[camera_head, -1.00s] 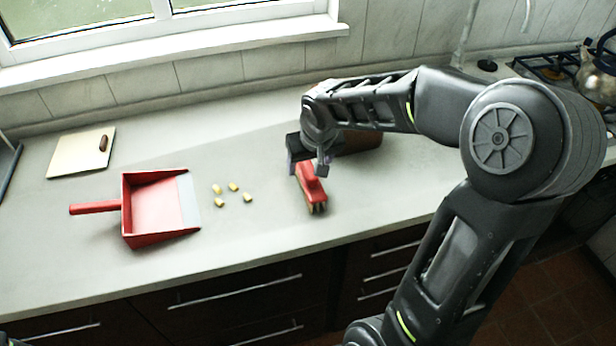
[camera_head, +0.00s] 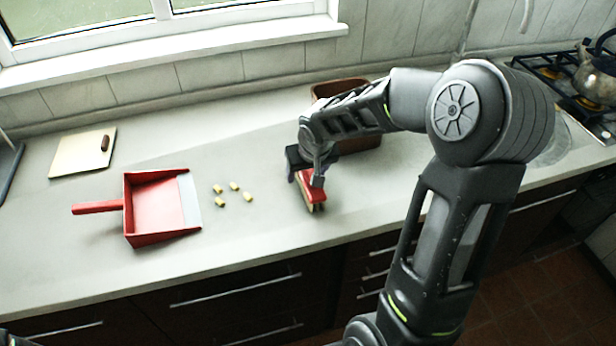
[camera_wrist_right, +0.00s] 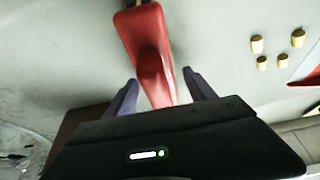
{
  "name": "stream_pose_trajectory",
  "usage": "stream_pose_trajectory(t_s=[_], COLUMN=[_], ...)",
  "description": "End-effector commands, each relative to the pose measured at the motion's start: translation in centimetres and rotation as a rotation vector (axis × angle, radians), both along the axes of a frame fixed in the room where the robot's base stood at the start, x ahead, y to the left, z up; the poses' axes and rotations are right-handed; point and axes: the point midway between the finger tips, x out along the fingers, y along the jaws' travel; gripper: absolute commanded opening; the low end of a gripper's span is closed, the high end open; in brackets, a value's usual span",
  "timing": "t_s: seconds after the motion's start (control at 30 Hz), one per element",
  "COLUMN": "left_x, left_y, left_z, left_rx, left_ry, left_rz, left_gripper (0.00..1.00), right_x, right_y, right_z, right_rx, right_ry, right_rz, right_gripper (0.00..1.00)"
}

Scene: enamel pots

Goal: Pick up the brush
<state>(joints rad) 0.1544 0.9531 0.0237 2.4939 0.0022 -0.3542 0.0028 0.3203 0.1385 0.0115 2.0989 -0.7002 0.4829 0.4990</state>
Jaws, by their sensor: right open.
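The brush (camera_head: 314,196) lies on the counter, with a red handle and pale bristles at its front end. In the right wrist view the red brush handle (camera_wrist_right: 150,50) runs between the two purple fingers. My right gripper (camera_head: 305,178) is over the brush, and part of the handle is hidden behind it. The right gripper (camera_wrist_right: 162,92) is open, one finger on each side of the handle, with visible gaps. My left gripper is not in view.
A red dustpan (camera_head: 158,209) and several yellow pieces (camera_head: 234,187) lie left of the brush. A brown bin (camera_head: 345,88) stands behind my right arm. A cutting board (camera_head: 82,152) is far left. A kettle (camera_head: 597,78) is on the stove at right.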

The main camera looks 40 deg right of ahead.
Motion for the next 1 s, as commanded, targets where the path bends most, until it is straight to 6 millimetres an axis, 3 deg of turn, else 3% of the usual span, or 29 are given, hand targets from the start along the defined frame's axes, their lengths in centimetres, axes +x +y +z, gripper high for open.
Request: stream_pose_trajectory(t_s=[0.3, 1.0], left_x=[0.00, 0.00], left_y=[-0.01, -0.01], left_z=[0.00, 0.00], left_rx=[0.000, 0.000], left_ry=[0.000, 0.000], left_rz=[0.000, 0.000], left_gripper=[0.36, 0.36], right_x=[0.00, 0.01], right_y=[0.02, 0.02], right_z=[0.03, 0.04], right_rx=[0.000, 0.000], right_ry=[0.000, 0.000], right_rz=[0.000, 0.000], right_gripper=[0.63, 0.06])
